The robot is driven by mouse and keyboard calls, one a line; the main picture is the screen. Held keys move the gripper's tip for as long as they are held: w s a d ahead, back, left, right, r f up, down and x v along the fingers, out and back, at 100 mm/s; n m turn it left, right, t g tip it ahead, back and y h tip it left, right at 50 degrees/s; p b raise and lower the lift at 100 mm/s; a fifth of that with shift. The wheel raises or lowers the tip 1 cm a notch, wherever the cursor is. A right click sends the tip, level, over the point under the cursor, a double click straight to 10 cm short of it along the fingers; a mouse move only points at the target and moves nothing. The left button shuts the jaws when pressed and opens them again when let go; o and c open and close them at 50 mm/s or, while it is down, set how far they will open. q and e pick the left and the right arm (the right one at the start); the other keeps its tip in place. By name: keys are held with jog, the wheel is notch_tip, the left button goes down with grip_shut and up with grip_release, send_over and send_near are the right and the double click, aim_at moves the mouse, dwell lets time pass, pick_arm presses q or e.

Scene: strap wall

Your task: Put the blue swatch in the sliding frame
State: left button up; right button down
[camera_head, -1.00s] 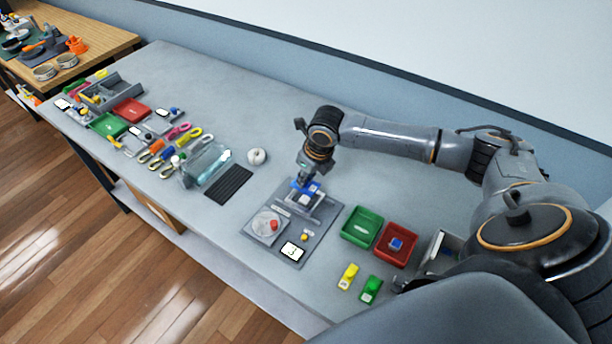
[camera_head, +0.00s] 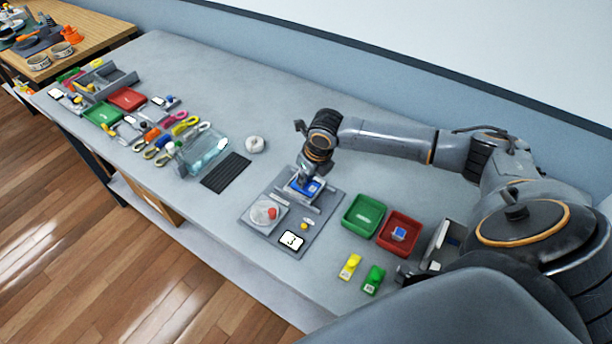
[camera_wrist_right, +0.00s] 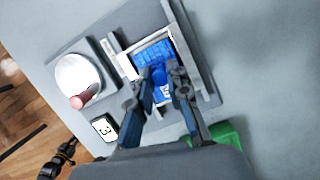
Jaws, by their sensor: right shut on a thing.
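The blue swatch (camera_wrist_right: 153,52) shows in the right wrist view as a ribbed blue piece, with a blue and white part below it between the fingers. It also shows in the head view (camera_head: 312,187). It lies over or within the pale sliding frame (camera_wrist_right: 124,62) on the grey fixture board; I cannot tell whether it is fully seated. In the head view the frame (camera_head: 296,189) is partly hidden by the gripper. My right gripper (camera_wrist_right: 165,76) is shut on the blue swatch, its fingertips at the frame.
The board also carries a round dial (camera_head: 263,213) with a red knob and a display reading 3 (camera_head: 292,240). A green tray (camera_head: 351,222) and a red tray (camera_head: 387,245) stand to the right. Yellow (camera_head: 350,267) and green (camera_head: 373,280) blocks lie in front. Clutter fills the left.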

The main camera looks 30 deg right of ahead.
jog(key=shift+w, duration=0.1)
dwell(0.5)
jog(key=shift+f+p, duration=0.1)
jog(key=shift+p, duration=0.4)
dwell(0.4)
jog(key=c, duration=0.8)
grip_release()
notch_tip(320, 180, up, 6)
jog(key=p, duration=0.6)
jog(key=shift+c, duration=0.5)
